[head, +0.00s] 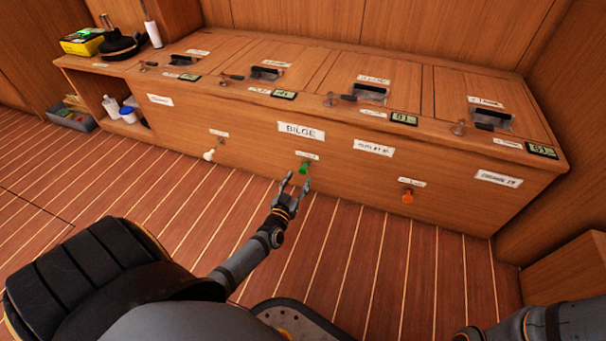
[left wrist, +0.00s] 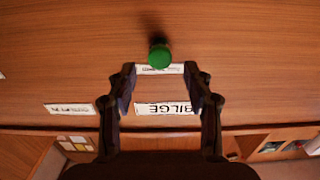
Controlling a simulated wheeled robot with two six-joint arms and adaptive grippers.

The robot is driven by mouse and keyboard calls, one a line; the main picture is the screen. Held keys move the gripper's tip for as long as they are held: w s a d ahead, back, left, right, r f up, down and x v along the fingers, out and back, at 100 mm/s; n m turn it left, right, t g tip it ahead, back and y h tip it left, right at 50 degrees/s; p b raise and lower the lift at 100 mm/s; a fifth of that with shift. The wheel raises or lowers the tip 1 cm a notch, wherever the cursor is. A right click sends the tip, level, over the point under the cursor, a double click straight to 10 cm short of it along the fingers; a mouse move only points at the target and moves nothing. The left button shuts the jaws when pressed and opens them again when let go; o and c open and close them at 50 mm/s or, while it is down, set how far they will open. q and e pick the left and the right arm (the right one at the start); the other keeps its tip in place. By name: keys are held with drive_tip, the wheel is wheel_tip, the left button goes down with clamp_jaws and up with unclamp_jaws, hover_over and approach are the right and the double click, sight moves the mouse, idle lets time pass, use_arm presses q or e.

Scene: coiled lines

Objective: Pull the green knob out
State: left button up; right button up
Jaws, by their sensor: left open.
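The green knob (head: 304,167) sticks out from the wooden front panel, below the white BILGE label (head: 301,131). My left gripper (head: 293,182) is open and empty, just in front of the knob and a little below it in the head view. In the left wrist view the green knob (left wrist: 159,56) lies beyond the fingertips, near the middle between the two fingers (left wrist: 160,75), and is not between them. The BILGE label (left wrist: 167,108) shows upside down there. The right gripper is not in view; only part of my right arm shows at the lower right.
A white knob (head: 209,155) is to the left on the same panel and an orange knob (head: 408,196) to the right. The bench top carries hatches, small displays and metal fittings. A yellow box (head: 82,42) stands at its left end. The striped floor in front is clear.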

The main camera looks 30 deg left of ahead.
sight(302, 172)
use_arm(q)
drive_tip(key=b+x, duration=0.2)
drive_tip(key=x, duration=0.2)
drive_tip(key=shift+w+f, duration=0.15)
drive_tip(key=shift+w, duration=0.1)
drive_tip(key=shift+w+a+b, duration=0.15)
drive_tip(key=shift+w+b, duration=0.15)
drive_tip(key=shift+w, duration=0.1)
drive_tip(key=shift+c, duration=0.2)
clamp_jaws()
